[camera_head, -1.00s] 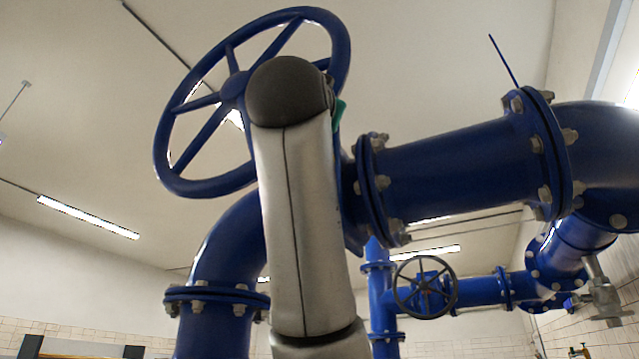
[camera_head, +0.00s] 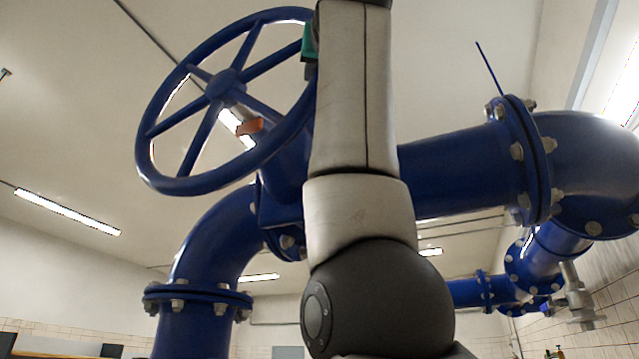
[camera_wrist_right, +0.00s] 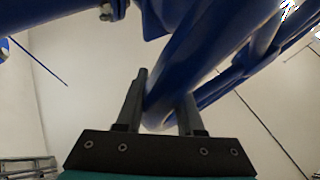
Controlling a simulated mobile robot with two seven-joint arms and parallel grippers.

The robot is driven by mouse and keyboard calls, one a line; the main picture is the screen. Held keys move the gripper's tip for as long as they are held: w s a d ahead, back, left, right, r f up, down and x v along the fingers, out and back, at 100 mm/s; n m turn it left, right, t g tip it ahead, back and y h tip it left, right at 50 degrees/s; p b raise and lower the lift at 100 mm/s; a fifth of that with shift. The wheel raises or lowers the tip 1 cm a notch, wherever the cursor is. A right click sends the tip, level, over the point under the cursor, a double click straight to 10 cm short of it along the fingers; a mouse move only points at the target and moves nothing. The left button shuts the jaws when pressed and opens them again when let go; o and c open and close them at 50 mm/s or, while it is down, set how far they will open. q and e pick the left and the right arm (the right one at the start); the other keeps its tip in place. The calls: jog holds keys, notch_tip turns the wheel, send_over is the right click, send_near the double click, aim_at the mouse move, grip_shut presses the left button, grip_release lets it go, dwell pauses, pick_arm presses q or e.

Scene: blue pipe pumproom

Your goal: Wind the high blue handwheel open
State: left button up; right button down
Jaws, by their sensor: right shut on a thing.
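The high blue handwheel (camera_head: 172,186) is a large spoked ring at the upper left of the head view, tilted, in front of a thick blue pipe. My right gripper (camera_head: 310,68) is at the right side of its rim, partly hidden by my arm. In the right wrist view, the two fingers of my right gripper (camera_wrist_right: 160,112) stand on either side of the blue rim (camera_wrist_right: 188,62) and are shut on it. My left gripper is out of view.
A thick blue flanged pipe (camera_head: 460,172) runs right from the valve to an elbow (camera_head: 590,160). Another blue bend (camera_head: 205,245) drops down at left. A small orange part (camera_head: 250,127) shows behind the wheel's spokes. Open air lies left of the wheel.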

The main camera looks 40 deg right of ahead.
jog(key=shift+r+n+y, duration=0.5)
jog(key=shift+r+n, duration=0.2)
jog(key=c, duration=0.6)
grip_release()
jog(key=shift+d, duration=0.1)
jog(key=shift+o, duration=0.2)
jog(key=shift+s, duration=0.1)
jog(key=b+v, duration=0.7)
jog(key=v, duration=0.8)
jog(key=shift+f, duration=0.1)
